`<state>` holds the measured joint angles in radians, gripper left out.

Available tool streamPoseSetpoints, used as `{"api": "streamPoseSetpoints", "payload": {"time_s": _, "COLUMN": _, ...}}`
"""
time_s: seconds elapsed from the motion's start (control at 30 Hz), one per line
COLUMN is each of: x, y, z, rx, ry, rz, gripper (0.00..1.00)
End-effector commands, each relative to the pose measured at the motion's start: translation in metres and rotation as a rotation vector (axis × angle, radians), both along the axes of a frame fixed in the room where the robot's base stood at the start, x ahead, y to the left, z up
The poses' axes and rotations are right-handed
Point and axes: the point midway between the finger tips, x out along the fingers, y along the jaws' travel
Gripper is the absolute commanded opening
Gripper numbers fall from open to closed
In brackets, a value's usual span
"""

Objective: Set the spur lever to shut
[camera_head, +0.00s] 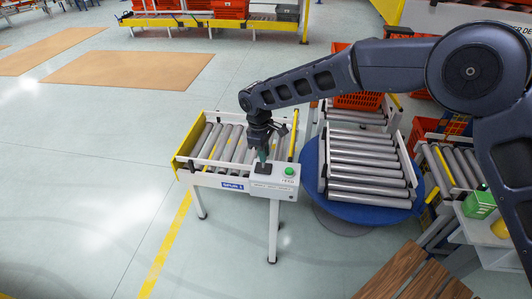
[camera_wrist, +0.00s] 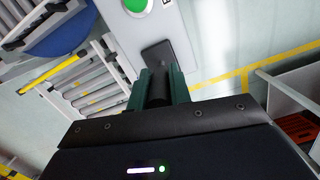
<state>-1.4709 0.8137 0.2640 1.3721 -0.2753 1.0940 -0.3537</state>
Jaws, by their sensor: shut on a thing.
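The spur lever is a dark handle (camera_wrist: 158,88) between the green fingers of my gripper (camera_wrist: 158,86) in the wrist view. Its dark base plate (camera_wrist: 158,52) sits on a light grey control box beside a green button (camera_wrist: 136,5). In the head view my gripper (camera_head: 263,153) reaches down to the control box (camera_head: 275,186), at the front of a short roller spur. My gripper is shut on the lever and hides most of it. I cannot tell which marked position the lever stands at.
A blue label (camera_head: 232,186) marks the spur's front rail. A blue turntable (camera_head: 368,216) with rollers (camera_head: 368,185) stands right of the box. Orange totes (camera_head: 358,100) sit behind it. A wooden slatted surface (camera_head: 410,276) is at the front right. Floor at the left is clear.

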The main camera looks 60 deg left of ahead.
Motion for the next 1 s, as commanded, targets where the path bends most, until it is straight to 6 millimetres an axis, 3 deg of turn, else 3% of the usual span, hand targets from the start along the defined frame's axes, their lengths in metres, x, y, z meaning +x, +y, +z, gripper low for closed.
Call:
{"api": "streamPoseSetpoints", "payload": {"time_s": 0.4, "x": 0.0, "y": 0.001, "z": 0.001, "rx": -0.003, "ry": -0.007, "rz": -0.001, "gripper": 0.0}}
{"api": "streamPoseSetpoints", "payload": {"time_s": 0.43, "x": 0.0, "y": 0.001, "z": 0.001, "rx": -0.003, "ry": -0.007, "rz": -0.001, "gripper": 0.22}}
{"api": "streamPoseSetpoints", "payload": {"time_s": 0.53, "x": 0.0, "y": 0.001, "z": 0.001, "rx": -0.003, "ry": -0.006, "rz": -0.001, "gripper": 0.41}}
{"api": "streamPoseSetpoints", "payload": {"time_s": 0.83, "x": 0.0, "y": 0.001, "z": 0.001, "rx": -0.005, "ry": -0.006, "rz": 0.0, "gripper": 0.41}}
{"api": "streamPoseSetpoints", "payload": {"time_s": 1.0, "x": -0.001, "y": 0.003, "z": 0.015, "rx": -0.002, "ry": -0.005, "rz": 0.0, "gripper": 0.41}}
